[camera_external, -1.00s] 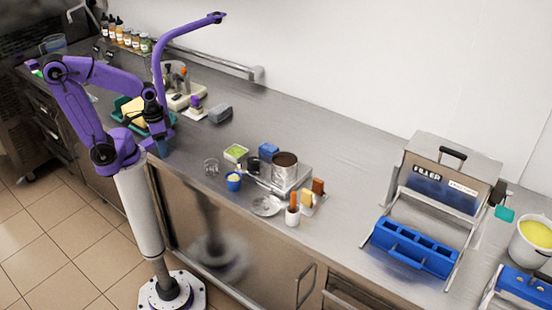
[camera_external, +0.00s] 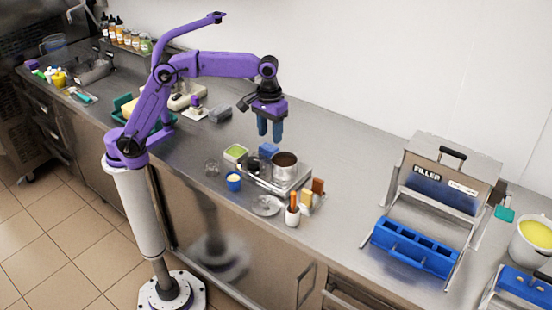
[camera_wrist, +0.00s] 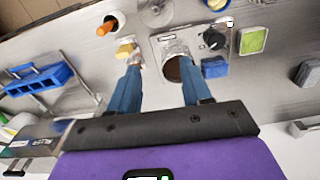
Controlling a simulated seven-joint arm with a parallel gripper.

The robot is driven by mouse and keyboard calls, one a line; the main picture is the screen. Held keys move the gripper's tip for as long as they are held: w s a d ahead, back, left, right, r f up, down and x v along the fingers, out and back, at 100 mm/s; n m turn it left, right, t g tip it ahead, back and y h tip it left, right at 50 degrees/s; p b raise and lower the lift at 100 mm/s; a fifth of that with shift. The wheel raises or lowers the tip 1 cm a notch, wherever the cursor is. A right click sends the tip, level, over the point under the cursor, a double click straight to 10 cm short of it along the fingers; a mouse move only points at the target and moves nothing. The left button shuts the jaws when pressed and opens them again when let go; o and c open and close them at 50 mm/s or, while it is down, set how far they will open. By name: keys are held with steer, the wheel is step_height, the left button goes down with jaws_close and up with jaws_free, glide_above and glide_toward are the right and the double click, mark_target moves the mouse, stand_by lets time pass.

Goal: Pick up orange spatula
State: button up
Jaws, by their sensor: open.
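An orange handle, which I take for the orange spatula (camera_external: 294,198), stands up from a small white cup (camera_external: 292,216) near the counter's front edge. Its lower part is hidden in the cup. In the wrist view the orange spatula (camera_wrist: 105,29) appears at the upper left, beyond my fingertips. My gripper (camera_external: 270,134) is open and empty, with blue fingers pointing down. It hangs above the counter, up and left of the cup in the external view.
A metal pot (camera_external: 284,168) stands on a scale (camera_external: 258,184) beside the cup. A yellow scraper (camera_external: 306,199) and a brown one (camera_external: 318,186) stand close by. A blue cup (camera_external: 233,182), green container (camera_external: 235,153) and blue sponge (camera_external: 268,149) are left. Counter toward the filler (camera_external: 426,177) is clear.

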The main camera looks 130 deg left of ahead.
steer(key=n, duration=0.1)
glide_above(293, 192)
steer(key=s+a, duration=0.2)
steer(key=s, duration=0.2)
steer(key=w+d+n, duration=0.1)
steer(key=w+d, duration=0.2)
steer(key=w, duration=0.1)
steer(key=f, duration=1.2)
steer(key=shift+a+f, duration=0.2)
steer(key=shift+f, duration=0.15)
steer(key=shift+a+f, duration=0.2)
steer(key=shift+f, duration=1.1)
steer(key=shift+a+f, duration=0.15)
steer(key=shift+f, duration=1.15)
steer(key=shift+c, duration=0.4)
jaws_close()
